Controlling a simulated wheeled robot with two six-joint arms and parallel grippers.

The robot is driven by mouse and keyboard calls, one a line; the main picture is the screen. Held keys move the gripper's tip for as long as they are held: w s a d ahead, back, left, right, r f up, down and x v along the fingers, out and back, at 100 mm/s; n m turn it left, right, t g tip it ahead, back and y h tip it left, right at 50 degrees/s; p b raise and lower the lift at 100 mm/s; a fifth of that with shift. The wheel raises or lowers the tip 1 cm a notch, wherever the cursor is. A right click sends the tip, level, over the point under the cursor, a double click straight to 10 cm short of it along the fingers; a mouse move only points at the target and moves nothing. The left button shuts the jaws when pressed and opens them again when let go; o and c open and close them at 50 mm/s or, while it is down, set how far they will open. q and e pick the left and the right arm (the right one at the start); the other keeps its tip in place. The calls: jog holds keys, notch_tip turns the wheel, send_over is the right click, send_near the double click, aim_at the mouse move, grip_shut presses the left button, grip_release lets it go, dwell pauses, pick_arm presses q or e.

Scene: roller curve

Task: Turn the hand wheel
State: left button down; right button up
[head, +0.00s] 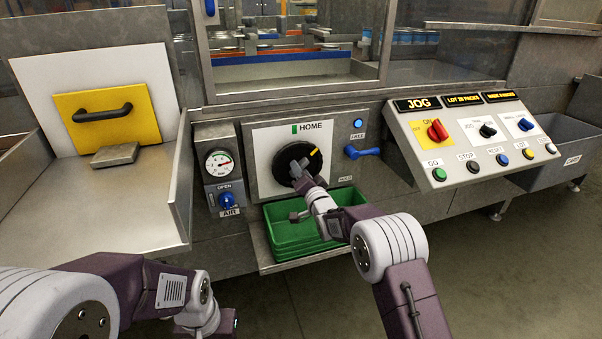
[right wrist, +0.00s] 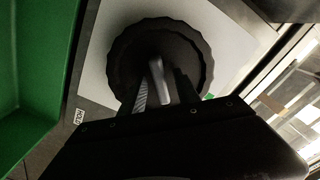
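The hand wheel (head: 290,152) is a round black knob with a yellow mark at its upper right. It sits on a pale panel below the word HOME. My right gripper (head: 300,168) is at the lower part of the wheel. In the right wrist view the scalloped wheel (right wrist: 125,50) fills the upper middle, and my right gripper's fingers (right wrist: 160,85) point at its centre. They look apart, with a striped inner pad showing and a pale strip between them. Whether they touch the wheel is too dark to tell. My left arm is at the lower left; its fingers are out of view.
Green crates (head: 290,235) stand on a shelf below the wheel. A blue lever (head: 362,152) is right of it, and a gauge (head: 219,164) with a blue AIR knob (head: 228,200) is left. The sloped button console (head: 475,140) is further right.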

grip_shut()
dwell(1.4)
